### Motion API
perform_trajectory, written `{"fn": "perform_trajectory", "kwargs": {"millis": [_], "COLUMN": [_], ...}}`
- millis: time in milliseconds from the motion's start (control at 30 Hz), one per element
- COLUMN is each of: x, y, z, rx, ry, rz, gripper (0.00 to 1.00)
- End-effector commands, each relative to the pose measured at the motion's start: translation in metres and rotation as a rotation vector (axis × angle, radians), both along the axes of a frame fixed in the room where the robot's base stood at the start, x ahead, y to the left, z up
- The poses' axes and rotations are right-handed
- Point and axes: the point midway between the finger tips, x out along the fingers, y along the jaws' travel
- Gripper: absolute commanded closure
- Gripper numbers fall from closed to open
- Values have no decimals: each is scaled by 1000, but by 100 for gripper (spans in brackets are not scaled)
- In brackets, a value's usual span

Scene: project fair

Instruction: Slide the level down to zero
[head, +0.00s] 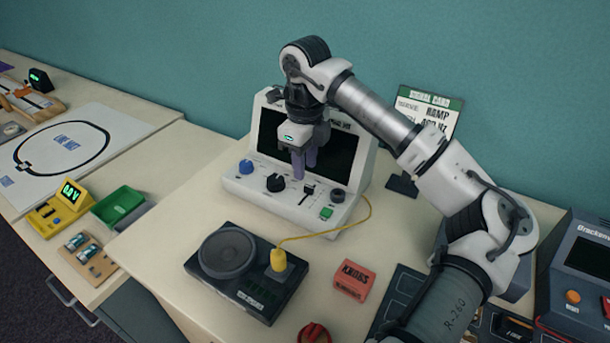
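A white console (268,200) with a dark screen stands on the table against the wall. On its sloped front are a blue knob (246,166), a black knob (275,183), a slider (308,189) in a slot, a green button (326,213) and a dark round knob (338,195). My gripper (304,172) points down in front of the screen, its purple fingers just above the panel near the slider. The fingers partly cover the panel, and I cannot tell whether they touch the slider or how far apart they are.
A black speaker box (235,290) with a yellow plug (278,260) and cable sits in front of the console. A red block (353,281) and a red knob (314,333) lie nearby. A sign card (428,110) stands behind right. Another console (580,280) is far right.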

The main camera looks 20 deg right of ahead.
Motion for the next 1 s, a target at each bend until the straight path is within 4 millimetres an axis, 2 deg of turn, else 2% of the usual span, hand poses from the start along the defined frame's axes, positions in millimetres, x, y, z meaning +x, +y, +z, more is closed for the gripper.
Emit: {"fn": "perform_trajectory", "kwargs": {"millis": [100,300,667,733,933,1000], "x": [0,0,0,0,0,0], "y": [0,0,0,0,0,0], "z": [-21,-45,-53,-53,-52,-52], "rx": [3,1,-1,-1,-1,-1], "ry": [1,0,-1,-1,-1,-1], "rz": [0,-1,0,0,0,0], "gripper": [67,67,67,72,99,100]}}
